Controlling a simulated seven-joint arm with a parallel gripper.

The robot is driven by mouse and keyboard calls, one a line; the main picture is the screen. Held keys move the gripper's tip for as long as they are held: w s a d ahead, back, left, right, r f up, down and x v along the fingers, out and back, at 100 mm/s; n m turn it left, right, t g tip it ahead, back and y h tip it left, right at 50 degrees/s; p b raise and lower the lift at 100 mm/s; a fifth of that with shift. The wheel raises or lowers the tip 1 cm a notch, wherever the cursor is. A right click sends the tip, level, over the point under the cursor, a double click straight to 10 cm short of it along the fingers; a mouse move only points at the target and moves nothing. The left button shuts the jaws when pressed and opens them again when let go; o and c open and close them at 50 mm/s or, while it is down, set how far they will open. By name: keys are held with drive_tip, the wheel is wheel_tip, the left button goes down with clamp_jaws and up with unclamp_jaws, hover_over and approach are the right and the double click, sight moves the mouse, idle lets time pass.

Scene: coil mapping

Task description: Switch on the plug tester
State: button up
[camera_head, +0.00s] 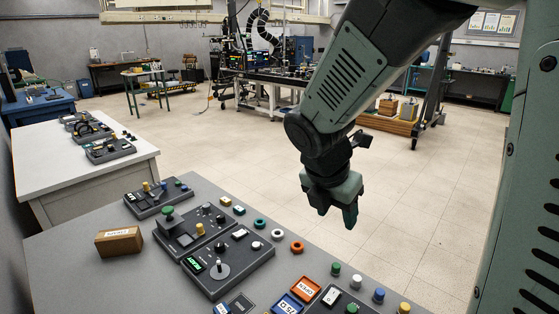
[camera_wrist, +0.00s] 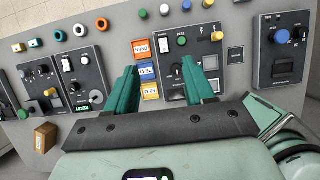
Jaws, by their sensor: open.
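I cannot read a label that marks any panel as the plug tester.
A panel with a lit green display (camera_head: 222,262) stands left of it, beside other control panels and a brown box (camera_head: 119,241). A blue-knobbed panel (camera_wrist: 282,72) is at the right.

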approach(333, 294)
drive_tip(key=x, duration=0.7)
drive_tip(key=shift+w+d+f, duration=0.1)
drive_tip(key=shift+f, duration=0.2)
